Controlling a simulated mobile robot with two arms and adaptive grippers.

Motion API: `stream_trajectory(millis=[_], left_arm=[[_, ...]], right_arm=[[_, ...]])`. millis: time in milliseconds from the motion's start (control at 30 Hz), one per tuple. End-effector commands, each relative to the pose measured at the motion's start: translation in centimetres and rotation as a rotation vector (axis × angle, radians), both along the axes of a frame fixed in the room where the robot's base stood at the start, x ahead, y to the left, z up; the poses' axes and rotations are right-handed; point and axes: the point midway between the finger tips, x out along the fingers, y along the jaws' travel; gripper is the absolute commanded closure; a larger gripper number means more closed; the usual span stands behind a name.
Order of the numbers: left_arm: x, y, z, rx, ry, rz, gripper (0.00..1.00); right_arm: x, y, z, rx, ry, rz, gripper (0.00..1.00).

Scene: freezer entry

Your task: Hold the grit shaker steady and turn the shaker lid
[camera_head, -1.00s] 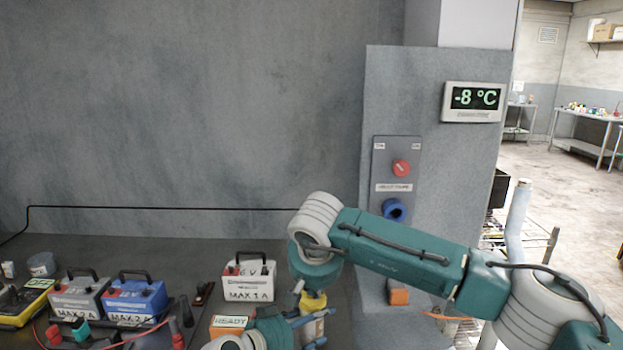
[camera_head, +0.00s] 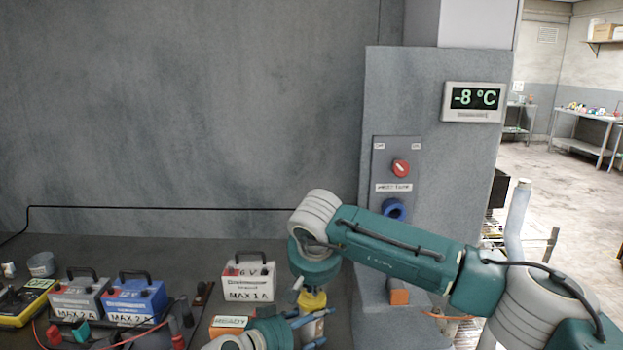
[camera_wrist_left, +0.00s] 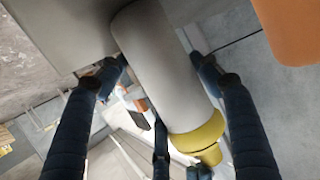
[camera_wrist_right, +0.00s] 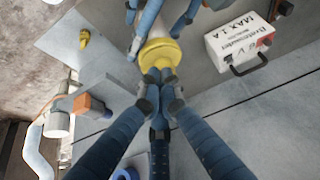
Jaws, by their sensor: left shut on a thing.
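The grit shaker has a pale grey body (camera_wrist_left: 160,60) and a yellow shaker lid (camera_wrist_left: 197,137). In the head view the yellow lid (camera_head: 312,301) is on top and the shaker stands upright at the bench's right. My left gripper (camera_wrist_left: 163,72) is shut on the shaker body, fingers on both sides of it. My right gripper (camera_wrist_right: 159,78) points down at the lid (camera_wrist_right: 157,50) from above. Its fingertips are close together at the lid's narrow top. Whether they grip it is hard to see. The right fingers are mostly hidden in the head view.
A white battery unit (camera_head: 248,280) stands just left of the shaker, with an orange READY box (camera_head: 228,328) in front. Grey (camera_head: 78,299) and blue (camera_head: 137,299) units stand further left. A panel with a red switch (camera_head: 401,168) rises behind my right arm.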

Motion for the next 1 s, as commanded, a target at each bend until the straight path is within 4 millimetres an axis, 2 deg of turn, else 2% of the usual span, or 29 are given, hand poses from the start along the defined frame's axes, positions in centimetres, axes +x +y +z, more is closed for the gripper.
stream_trajectory(millis=[767,1000], left_arm=[[-0.1,-0.14,-0.03,0.003,-0.001,-0.004,0.82],[-0.11,-0.15,-0.03,0.002,0.0,-0.005,0.82]], right_arm=[[-0.09,0.62,-0.25,0.0,0.003,0.001,1.0],[-0.66,0.63,-0.26,-0.001,0.004,0.003,1.0]])
